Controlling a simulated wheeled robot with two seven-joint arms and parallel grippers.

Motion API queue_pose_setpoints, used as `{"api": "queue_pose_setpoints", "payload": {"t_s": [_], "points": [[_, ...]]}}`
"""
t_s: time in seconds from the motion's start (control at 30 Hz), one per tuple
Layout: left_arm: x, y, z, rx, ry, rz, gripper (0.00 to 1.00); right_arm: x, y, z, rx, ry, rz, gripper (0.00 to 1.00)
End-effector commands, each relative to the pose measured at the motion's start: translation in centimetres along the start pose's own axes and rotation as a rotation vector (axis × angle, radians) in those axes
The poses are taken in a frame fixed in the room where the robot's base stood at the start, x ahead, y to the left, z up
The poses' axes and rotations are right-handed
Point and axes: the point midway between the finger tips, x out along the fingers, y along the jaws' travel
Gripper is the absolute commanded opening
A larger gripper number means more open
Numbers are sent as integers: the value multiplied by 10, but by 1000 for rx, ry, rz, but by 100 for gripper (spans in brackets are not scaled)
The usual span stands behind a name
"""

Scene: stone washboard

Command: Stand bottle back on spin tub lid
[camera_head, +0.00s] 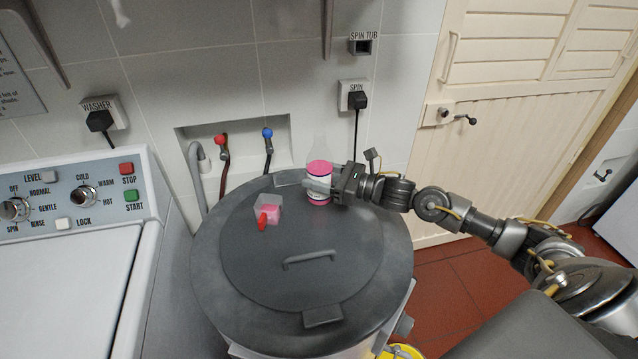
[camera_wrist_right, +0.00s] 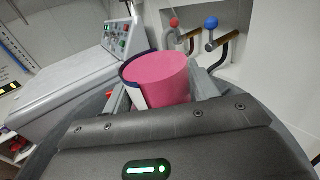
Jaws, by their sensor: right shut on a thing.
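The bottle (camera_head: 319,187) is clear with pink contents and a white label, and looks upright over the back right part of the dark grey spin tub lid (camera_head: 255,240). My right gripper (camera_head: 318,183) is shut on the bottle from the right side. In the right wrist view the bottle (camera_wrist_right: 158,80) fills the space between the fingers, its pink part and dark-edged label showing. I cannot tell whether its base touches the lid. My left gripper is in neither view.
A small clear cup (camera_head: 268,207) with pink contents and a red piece sits on the lid, left of the bottle. The lid's handle (camera_head: 310,257) is in front. The washer (camera_head: 75,240) stands at left, and hoses with red and blue taps (camera_head: 267,133) are behind.

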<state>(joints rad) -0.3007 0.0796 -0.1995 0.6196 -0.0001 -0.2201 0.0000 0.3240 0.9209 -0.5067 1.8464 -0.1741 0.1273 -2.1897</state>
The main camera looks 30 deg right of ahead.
Motion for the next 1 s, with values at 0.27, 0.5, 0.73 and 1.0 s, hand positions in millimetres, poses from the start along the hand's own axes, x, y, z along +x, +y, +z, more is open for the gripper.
{"api": "queue_pose_setpoints", "payload": {"t_s": [0.27, 0.5, 0.73, 1.0], "points": [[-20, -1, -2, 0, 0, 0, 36, 2, -4, -29, 2, 0, -1, 23], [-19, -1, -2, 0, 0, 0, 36, 2, -4, -34, -1, -2, 0, 23], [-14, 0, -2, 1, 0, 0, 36, 2, -4, -40, 0, 1, 0, 60], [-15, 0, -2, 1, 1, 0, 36, 2, -4, -38, 0, 1, 0, 80]]}}
